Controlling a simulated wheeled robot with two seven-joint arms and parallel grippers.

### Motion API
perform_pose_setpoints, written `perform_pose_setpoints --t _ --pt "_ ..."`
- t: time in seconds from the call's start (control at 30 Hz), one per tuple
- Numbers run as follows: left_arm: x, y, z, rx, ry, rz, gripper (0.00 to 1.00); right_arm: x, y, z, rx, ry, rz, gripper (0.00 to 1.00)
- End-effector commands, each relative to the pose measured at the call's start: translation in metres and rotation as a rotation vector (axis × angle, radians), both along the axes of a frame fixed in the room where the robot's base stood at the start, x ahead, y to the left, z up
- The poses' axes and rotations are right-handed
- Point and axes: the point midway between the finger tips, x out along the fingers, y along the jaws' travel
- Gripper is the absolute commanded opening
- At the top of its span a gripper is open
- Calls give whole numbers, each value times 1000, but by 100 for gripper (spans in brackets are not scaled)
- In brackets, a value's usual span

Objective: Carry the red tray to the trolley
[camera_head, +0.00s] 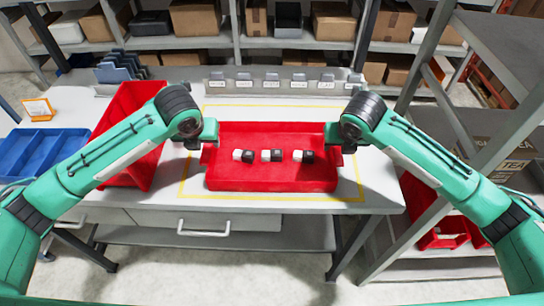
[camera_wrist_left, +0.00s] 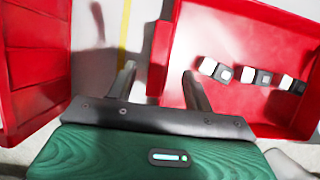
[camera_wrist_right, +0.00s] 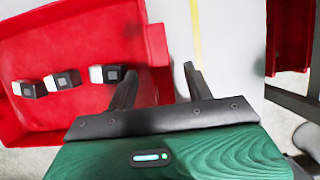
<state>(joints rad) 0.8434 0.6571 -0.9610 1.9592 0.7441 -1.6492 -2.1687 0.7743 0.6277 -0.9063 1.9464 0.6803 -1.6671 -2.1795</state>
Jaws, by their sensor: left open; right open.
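The red tray (camera_head: 270,180) rests on the white table inside a yellow outline. It holds three small white-and-black items (camera_head: 272,155) in a row. My left gripper (camera_head: 208,140) is at the tray's left side. In the left wrist view its open fingers (camera_wrist_left: 160,82) stand apart on either side of the tray's left end tab (camera_wrist_left: 158,55). My right gripper (camera_head: 335,142) is at the tray's right side. In the right wrist view its open fingers (camera_wrist_right: 160,85) straddle the right end tab (camera_wrist_right: 156,45). I cannot tell which thing is the trolley.
A larger red bin (camera_head: 125,172) stands close left of the tray, beside a blue divided bin (camera_head: 40,152). A labelled grey rail (camera_head: 270,86) runs behind. A grey shelf frame (camera_head: 420,110) stands right, with red bins (camera_head: 440,238) low down. A drawer handle (camera_head: 204,229) juts out in front.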

Motion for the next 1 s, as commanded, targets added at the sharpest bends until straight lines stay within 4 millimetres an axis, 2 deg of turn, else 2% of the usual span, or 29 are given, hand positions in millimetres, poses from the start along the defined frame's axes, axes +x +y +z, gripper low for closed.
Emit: perform_pose_setpoints --t 0.1,0.3,0.67,0.93,1.0 --pt "7 -1 -18 0 2 1 52 7 0 -18 0 2 -1 52" --pt "14 0 -34 0 0 0 52 14 0 -34 1 0 -1 52" --pt "16 0 -38 0 0 0 52 16 0 -38 0 -1 0 52" --pt "16 0 -38 0 0 0 1 15 0 -38 0 -1 0 1" --pt "16 0 -38 0 0 0 0 15 0 -38 1 -1 0 0"
